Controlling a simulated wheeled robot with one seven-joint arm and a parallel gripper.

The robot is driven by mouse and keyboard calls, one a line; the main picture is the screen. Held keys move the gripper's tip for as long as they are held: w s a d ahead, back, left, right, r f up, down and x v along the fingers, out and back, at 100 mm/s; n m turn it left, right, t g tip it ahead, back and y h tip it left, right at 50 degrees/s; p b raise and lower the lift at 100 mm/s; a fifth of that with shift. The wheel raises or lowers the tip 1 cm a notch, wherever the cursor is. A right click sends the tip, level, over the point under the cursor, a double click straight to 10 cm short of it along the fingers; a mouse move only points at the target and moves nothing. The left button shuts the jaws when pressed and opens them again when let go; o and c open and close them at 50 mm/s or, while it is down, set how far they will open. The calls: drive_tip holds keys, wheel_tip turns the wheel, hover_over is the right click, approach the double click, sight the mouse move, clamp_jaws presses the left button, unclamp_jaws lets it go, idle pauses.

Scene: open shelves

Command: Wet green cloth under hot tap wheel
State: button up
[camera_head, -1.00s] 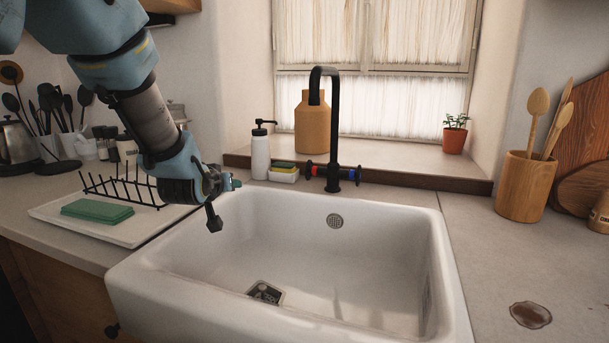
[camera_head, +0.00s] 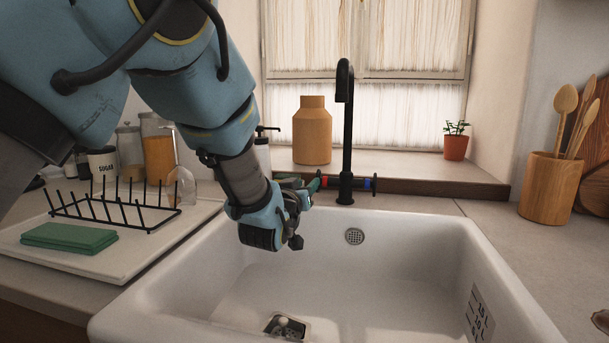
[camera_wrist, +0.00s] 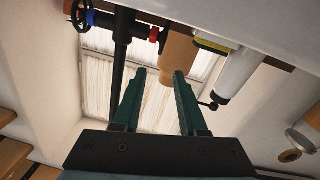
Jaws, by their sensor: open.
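The green cloth (camera_head: 70,237) lies folded flat on the white drying tray (camera_head: 110,262) left of the sink. The black tap (camera_head: 347,130) stands behind the sink, with a red-marked hot wheel (camera_head: 325,181) on its left and a blue-marked wheel (camera_head: 368,184) on its right. My gripper (camera_head: 313,187) is open and empty, close by the hot wheel and partly covering it. In the wrist view the green fingers (camera_wrist: 159,74) are apart, with the red mark (camera_wrist: 153,34) beyond the tips. I cannot tell whether they touch the wheel. No water stream shows.
The white sink (camera_head: 400,250) is open below the gripper. A wire rack (camera_head: 120,208) stands on the tray. A soap bottle (camera_wrist: 238,72) and a sponge dish (camera_wrist: 213,42) are near the tap. A tan vase (camera_head: 312,135) and potted plant (camera_head: 456,143) stand on the sill.

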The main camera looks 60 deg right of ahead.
sight(323, 181)
drive_tip(key=p+x, duration=0.2)
drive_tip(key=x, duration=0.8)
drive_tip(key=shift+w+d+p, duration=0.1)
drive_tip(key=shift+d+p, duration=0.25)
clamp_jaws()
